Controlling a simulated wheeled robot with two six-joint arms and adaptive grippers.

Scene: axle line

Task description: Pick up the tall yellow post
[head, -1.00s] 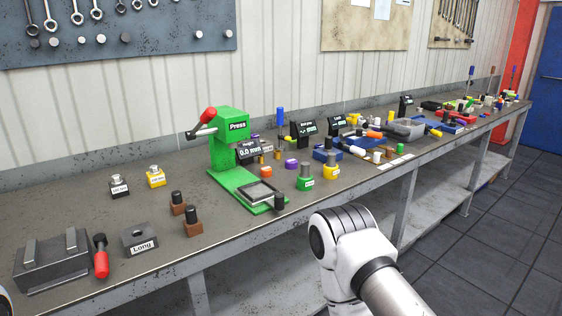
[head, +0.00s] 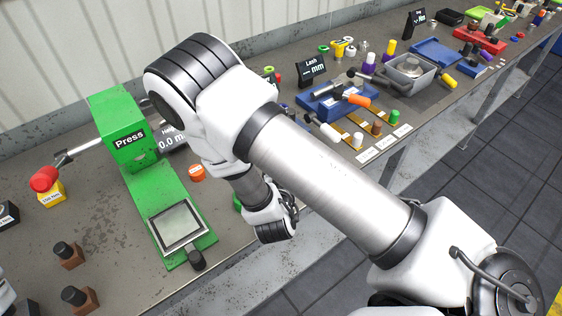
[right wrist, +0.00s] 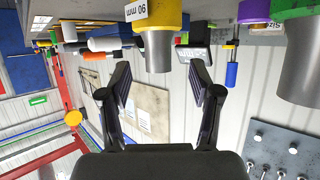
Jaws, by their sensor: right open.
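The yellow post (right wrist: 157,45) shows in the right wrist view, upside down, with a yellow base labelled "90 mm" and a grey cylinder on it. My right gripper (right wrist: 160,66) is open, with one finger to each side of the grey cylinder's end. Gaps show on both sides and nothing is held. In the head view my right arm covers the yellow post and the fingers. A green-based post (right wrist: 252,12) with a grey top stands to the right in the wrist view.
The green press (head: 122,135) with its red-knobbed lever stands left of my right arm. An orange ring (head: 197,172) lies close to the arm. The blue tray (head: 325,103) and small parts lie beyond. Brown blocks (head: 70,255) with black pegs stand front left.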

